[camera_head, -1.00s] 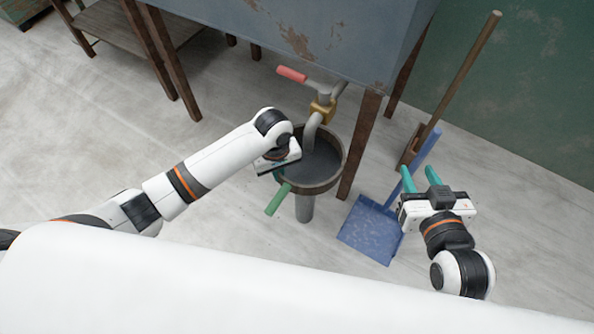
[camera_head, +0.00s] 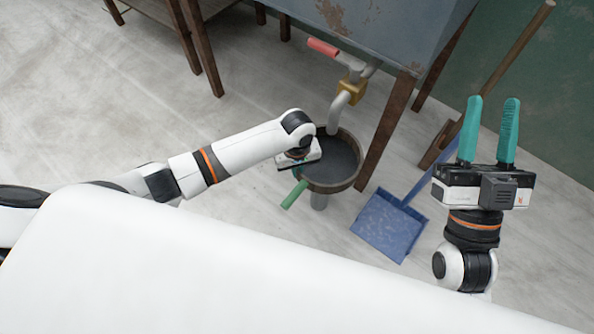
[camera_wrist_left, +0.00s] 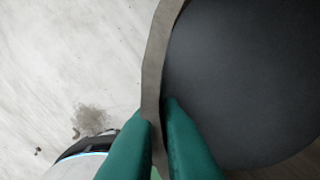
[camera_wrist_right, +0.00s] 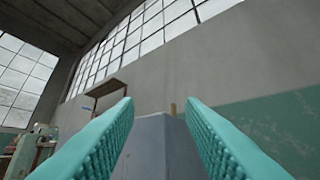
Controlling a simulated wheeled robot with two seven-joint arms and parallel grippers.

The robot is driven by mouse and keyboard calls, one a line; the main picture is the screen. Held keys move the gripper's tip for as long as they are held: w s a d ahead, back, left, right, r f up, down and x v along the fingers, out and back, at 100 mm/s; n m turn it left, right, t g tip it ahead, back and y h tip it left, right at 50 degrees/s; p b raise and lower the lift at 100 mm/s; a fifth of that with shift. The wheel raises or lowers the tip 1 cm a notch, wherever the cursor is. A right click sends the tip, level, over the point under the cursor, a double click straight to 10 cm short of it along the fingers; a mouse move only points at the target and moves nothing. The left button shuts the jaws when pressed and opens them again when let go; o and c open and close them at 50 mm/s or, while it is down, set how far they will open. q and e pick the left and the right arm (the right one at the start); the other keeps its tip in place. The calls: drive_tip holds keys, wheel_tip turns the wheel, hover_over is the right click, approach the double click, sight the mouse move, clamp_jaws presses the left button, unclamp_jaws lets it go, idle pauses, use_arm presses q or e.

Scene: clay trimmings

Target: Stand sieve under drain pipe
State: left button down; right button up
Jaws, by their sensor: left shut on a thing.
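The sieve (camera_head: 355,181) is a round pan with a brown rim, a dark inside and a green handle (camera_head: 294,194) towards me. A grey drain pipe (camera_head: 340,105) with a brass valve (camera_head: 351,88) and red lever (camera_head: 323,47) bends down at the sieve's far side, its end overlapping the far rim. My left gripper (camera_head: 302,170) is at the sieve's left side. In the left wrist view its teal fingers (camera_wrist_left: 155,120) straddle the rim (camera_wrist_left: 153,65). My right gripper (camera_head: 491,110) is empty, its fingers apart and pointing up. Whether the sieve rests on anything is unclear.
The tank (camera_head: 400,38) stands on brown legs (camera_head: 387,131) close behind. Open floor (camera_head: 95,100) lies left.

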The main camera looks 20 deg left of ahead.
use_arm(q)
drive_tip(key=shift+f, duration=0.35)
use_arm(e)
drive_tip(key=shift+s+r+t+y, duration=0.4)
drive_tip(key=shift+s+r+t, duration=0.1)
drive_tip(key=shift+s+r, duration=0.1)
use_arm(q)
drive_tip(key=shift+f, duration=0.1)
drive_tip(key=c, duration=2)
unclamp_jaws()
drive_tip(key=shift+f, duration=0.1)
drive_tip(key=o, duration=0.4)
drive_tip(key=shift+o, duration=0.2)
use_arm(e)
drive_tip(key=shift+w+f, duration=0.1)
drive_tip(key=shift+f, duration=0.05)
